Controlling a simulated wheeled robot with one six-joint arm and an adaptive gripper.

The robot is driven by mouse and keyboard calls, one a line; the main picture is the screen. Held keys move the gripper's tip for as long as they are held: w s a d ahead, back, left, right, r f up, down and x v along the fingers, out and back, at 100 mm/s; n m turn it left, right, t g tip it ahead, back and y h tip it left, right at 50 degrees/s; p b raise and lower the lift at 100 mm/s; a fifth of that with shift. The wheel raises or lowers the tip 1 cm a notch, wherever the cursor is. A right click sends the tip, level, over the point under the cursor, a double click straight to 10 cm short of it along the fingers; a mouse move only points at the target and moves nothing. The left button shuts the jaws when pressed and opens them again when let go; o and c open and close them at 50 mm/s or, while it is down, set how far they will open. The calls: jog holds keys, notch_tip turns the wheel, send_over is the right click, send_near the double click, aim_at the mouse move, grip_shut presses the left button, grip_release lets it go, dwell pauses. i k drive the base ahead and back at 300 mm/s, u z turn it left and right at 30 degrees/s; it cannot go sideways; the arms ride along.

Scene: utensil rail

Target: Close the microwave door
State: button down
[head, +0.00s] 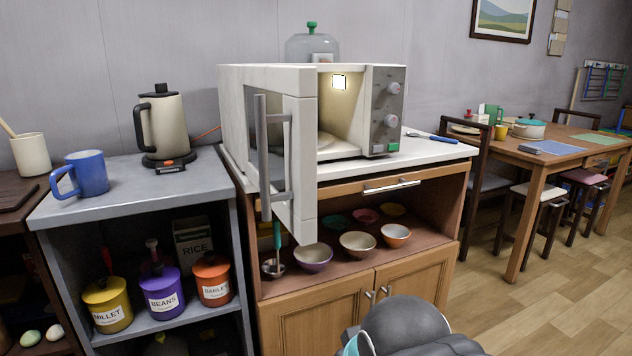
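The white microwave (384,75) stands on the white top of a wooden cabinet. Its door (304,150) is open and swung out toward me, hinged at the left, with a long grey vertical handle (264,158) facing left. The lit interior shows, with part of a turntable plate (330,142) inside. The door hides part of the left side of the cavity. My gripper is not in view; only a dark grey rounded part that seems to be my arm shows at the bottom edge, apart from the door.
A kettle (163,120) and blue mug (86,172) stand on the grey counter (130,205) to the left. A glass dome (312,46) shows above the microwave. Bowls (358,244) sit on the shelf below. A drawer handle (392,187) sticks out. Open floor (530,310) lies at right.

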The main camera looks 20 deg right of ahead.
aim_at(279, 149)
jog(key=z, duration=0.05)
jog(key=k, duration=1)
jog(key=u, duration=0.3)
